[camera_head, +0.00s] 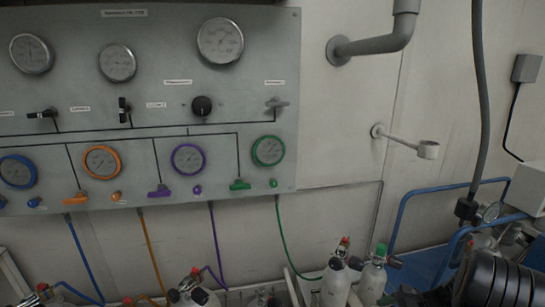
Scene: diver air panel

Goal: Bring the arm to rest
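My gripper is not in view in the head camera view, and I make out no part of my arm for sure. A grey air panel (232,100) fills the upper left, on the wall. It carries three large gauges on top, a row of handles and a black knob (202,106) in the middle, and smaller gauges ringed in blue, orange, purple (188,159) and green (268,151) below. Under these sit coloured valve handles, the green one (240,184) and purple one (159,191) among them.
Several gas cylinders stand along the bottom, one with a green top (373,278). Blue rails (401,215) and a dark ribbed machine (497,281) occupy the lower right. A small cup-shaped holder (428,150) juts from the wall. A grey pipe (375,44) bends above it. Coloured hoses hang below the panel.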

